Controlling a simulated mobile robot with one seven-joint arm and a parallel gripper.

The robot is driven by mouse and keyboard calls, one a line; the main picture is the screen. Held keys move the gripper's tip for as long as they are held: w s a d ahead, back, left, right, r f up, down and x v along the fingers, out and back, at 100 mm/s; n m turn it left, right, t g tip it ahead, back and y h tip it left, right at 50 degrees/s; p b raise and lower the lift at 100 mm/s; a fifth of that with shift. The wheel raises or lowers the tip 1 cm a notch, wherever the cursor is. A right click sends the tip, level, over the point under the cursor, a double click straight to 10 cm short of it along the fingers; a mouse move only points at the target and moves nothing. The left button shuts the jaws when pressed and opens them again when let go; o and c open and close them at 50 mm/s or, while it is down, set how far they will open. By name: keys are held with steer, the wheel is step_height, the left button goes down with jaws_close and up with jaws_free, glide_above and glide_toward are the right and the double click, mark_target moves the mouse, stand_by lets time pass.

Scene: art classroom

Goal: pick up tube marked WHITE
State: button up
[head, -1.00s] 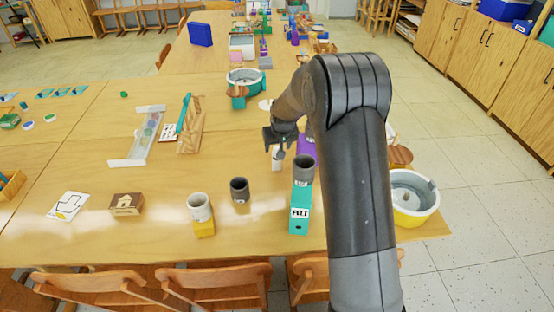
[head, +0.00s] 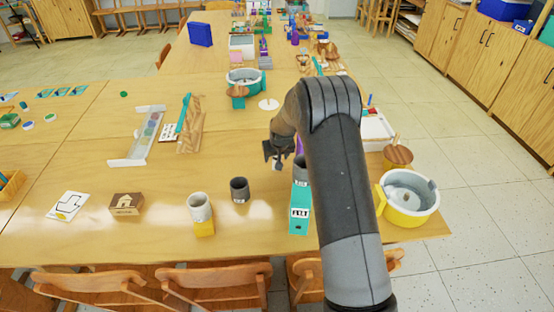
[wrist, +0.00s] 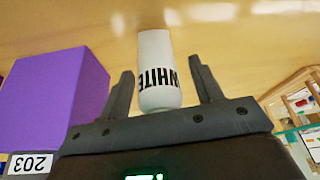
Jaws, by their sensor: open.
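The white tube (wrist: 158,50) with "WHITE" printed in black appears upside down in the wrist view. My gripper (wrist: 162,66) is open, with one finger on each side of the tube. A gap shows between the tube and each finger. In the head view my gripper (head: 278,150) is over the table, left of my forearm, and the tube is mostly hidden beneath it.
A purple box (wrist: 50,95) stands close to the left finger in the wrist view. In the head view a teal box (head: 299,220), a dark cup (head: 239,188) and a pale cup (head: 199,207) stand nearer on the table (head: 155,235). A yellow-based bowl (head: 408,212) is right of my arm.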

steer(key=shift+c, duration=0.2)
steer(key=c, duration=1.1)
steer(key=shift+r, duration=0.15)
